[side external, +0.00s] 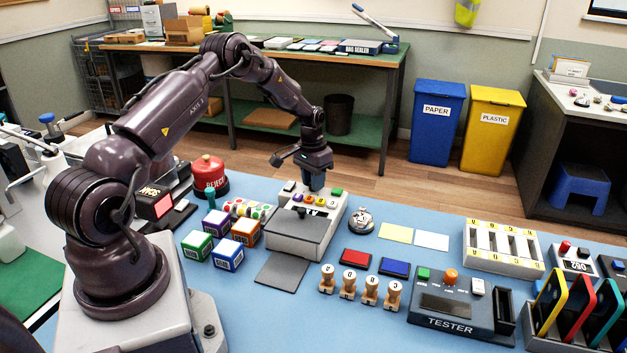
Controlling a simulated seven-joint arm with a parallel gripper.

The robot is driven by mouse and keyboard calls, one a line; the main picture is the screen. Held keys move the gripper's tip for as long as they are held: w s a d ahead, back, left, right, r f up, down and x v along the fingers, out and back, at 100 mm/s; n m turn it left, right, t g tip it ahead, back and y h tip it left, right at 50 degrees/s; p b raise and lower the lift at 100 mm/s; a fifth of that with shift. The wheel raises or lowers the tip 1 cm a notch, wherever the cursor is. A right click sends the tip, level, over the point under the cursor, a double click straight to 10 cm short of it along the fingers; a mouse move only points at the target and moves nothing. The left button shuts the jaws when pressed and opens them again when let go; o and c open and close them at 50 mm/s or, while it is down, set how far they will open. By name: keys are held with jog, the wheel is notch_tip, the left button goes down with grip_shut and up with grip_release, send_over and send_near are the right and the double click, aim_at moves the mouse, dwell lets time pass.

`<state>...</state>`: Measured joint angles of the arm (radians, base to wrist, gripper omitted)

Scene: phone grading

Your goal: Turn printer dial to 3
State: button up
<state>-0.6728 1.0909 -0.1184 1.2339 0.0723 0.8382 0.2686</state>
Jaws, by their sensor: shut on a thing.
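The printer (298,236) is a pale box with a grey sloped front on the blue bench, in the middle of the side external view. Its top panel has a row of coloured buttons (309,199). My gripper (314,188) points down at the back of this panel, with its fingers right at the printer top. I cannot read the dial's setting from this view.
Wooden stamps (348,284) and the TESTER (451,306) are in front right. Yellow and white cards (431,241) lie flat further right.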

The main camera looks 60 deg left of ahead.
jog(key=o, duration=0.9)
jog(key=r, duration=1.3)
jog(key=shift+s+a, duration=0.1)
jog(key=shift+a, duration=0.25)
